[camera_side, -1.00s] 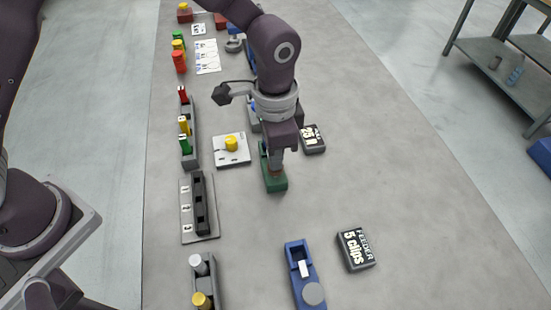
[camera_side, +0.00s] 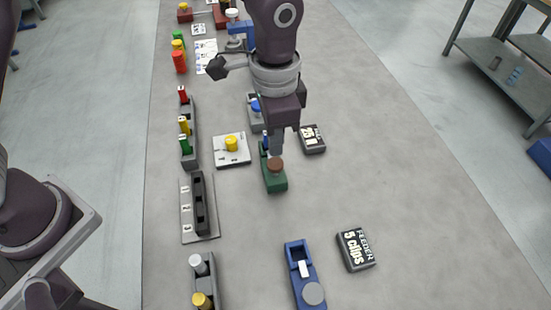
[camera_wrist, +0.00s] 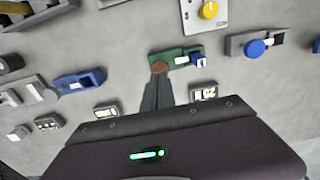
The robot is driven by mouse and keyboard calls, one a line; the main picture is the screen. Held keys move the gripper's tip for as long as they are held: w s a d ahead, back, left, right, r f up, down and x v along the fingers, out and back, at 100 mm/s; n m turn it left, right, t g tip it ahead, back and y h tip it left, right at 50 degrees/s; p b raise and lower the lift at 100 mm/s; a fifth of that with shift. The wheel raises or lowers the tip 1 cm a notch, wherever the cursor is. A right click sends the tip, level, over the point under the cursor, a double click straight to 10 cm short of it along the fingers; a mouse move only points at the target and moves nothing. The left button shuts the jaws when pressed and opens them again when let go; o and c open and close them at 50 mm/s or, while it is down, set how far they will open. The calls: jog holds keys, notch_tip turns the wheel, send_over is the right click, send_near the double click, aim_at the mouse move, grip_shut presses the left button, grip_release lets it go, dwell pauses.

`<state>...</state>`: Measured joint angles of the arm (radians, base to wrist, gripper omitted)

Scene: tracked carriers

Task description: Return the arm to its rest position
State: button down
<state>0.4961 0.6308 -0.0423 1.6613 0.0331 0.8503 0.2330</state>
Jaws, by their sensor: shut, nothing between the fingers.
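My gripper (camera_side: 276,153) is shut and empty, pointing down over the green block (camera_side: 275,183) with a round brown button (camera_side: 275,164). In the side view its fingertips are just behind and above the button; the gap's size is hard to judge. In the wrist view my gripper (camera_wrist: 159,80) shows as closed fingers in front of the brown button (camera_wrist: 160,67) on the green block (camera_wrist: 173,57). A small blue piece (camera_wrist: 198,61) sits at that block's other end. My arm is still extended over the table.
A blue block (camera_side: 301,262) with a grey button and a "FEEDER 5 clips" sign (camera_side: 355,249) stand in front. Another black sign (camera_side: 313,139) is right of my gripper. A plate with a yellow knob (camera_side: 231,144) and dark racks (camera_side: 200,204) line the left. The table's right side is clear.

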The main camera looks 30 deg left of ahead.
jog(key=s+a+r+n+t, duration=0.2)
jog(key=s+a+r+n, duration=0.2)
jog(key=a+r, duration=0.8)
jog(key=s+a+r+n+t, duration=0.1)
jog(key=s+a+r+n, duration=0.1)
jog(key=s+a, duration=0.2)
jog(key=s+a+r+n+t, duration=0.2)
jog(key=s+a+n, duration=0.1)
jog(key=s, duration=0.8)
jog(key=shift+s+a+t, duration=0.2)
jog(key=shift+a+t, duration=0.1)
jog(key=shift+a, duration=0.4)
